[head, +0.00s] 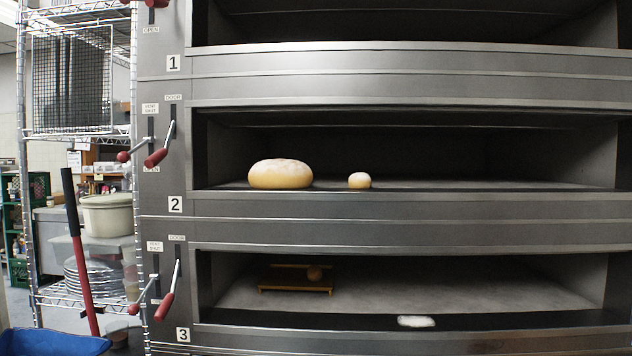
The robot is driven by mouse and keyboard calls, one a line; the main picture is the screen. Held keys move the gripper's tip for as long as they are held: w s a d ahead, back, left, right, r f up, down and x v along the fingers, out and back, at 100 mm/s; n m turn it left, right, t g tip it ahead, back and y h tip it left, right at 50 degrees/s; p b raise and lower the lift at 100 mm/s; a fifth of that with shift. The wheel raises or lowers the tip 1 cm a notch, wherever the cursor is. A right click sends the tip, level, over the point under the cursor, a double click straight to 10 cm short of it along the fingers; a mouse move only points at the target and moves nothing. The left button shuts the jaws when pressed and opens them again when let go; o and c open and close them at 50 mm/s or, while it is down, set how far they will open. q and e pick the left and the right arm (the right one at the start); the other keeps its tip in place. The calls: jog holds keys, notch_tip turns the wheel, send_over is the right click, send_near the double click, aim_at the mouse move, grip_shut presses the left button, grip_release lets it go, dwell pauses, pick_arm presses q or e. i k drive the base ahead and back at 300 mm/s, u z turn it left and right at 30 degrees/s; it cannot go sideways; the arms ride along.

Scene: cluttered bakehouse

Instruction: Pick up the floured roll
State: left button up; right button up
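A large round golden loaf (281,174) with a white floury top sits near the front of the oven deck marked 2, left of centre. A much smaller round roll (359,181), also pale-topped as if floured, sits to its right on the same deck, apart from it. Which of the two is the floured roll I cannot tell for certain. Both rest on the deck floor with nothing touching them. Neither of my grippers shows in the head view.
Deck 2 is clear right of the small roll. Red-knobbed levers (157,157) stick out left of the decks. A blue bin (50,342) stands lower left.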

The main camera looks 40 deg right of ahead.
aim_at(357, 180)
jog(key=z, duration=0.5)
jog(key=i, duration=1.05)
jog(key=z, duration=0.85)
